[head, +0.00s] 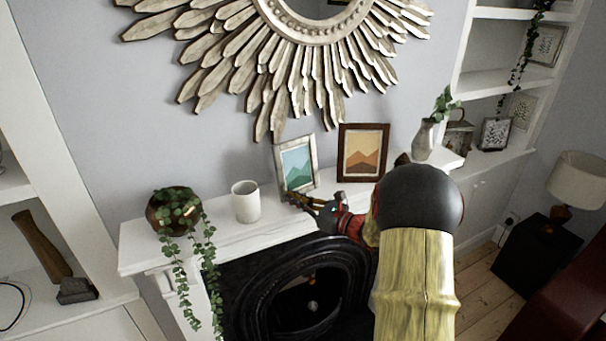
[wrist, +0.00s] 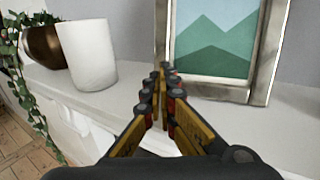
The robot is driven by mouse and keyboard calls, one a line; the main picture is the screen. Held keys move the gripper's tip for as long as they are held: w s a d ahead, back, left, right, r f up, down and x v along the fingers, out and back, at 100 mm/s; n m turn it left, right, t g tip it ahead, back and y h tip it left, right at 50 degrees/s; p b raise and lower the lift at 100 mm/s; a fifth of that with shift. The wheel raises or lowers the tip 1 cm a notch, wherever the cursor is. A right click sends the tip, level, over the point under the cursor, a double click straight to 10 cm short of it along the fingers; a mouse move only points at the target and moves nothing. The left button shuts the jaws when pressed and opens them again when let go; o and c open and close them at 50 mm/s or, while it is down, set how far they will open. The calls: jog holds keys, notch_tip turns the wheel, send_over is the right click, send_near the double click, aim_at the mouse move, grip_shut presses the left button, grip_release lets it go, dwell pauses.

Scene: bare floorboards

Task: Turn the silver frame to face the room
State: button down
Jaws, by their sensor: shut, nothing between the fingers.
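The silver frame (head: 297,163) holds a picture of green mountains and stands upright on the white mantelpiece, between a white cup and a brown frame. In the wrist view the silver frame (wrist: 262,85) stands just beyond the fingertips, toward the right, with its picture facing the camera. My gripper (head: 293,197) is at the lower left corner of the frame, its fingers shut and empty. In the wrist view my gripper (wrist: 160,75) has its fingertips together near the frame's left edge. I cannot tell whether they touch it.
The white cup (head: 245,201) and a trailing plant in a bronze pot (head: 173,212) stand to the left on the mantelpiece (head: 140,252). The brown frame (head: 362,153) and a grey vase (head: 424,140) stand to the right. A sunburst mirror (head: 268,70) hangs above.

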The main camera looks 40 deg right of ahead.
jog(key=shift+x, duration=0.9)
jog(key=p+v, duration=0.1)
jog(key=v, duration=1.2)
dwell(0.5)
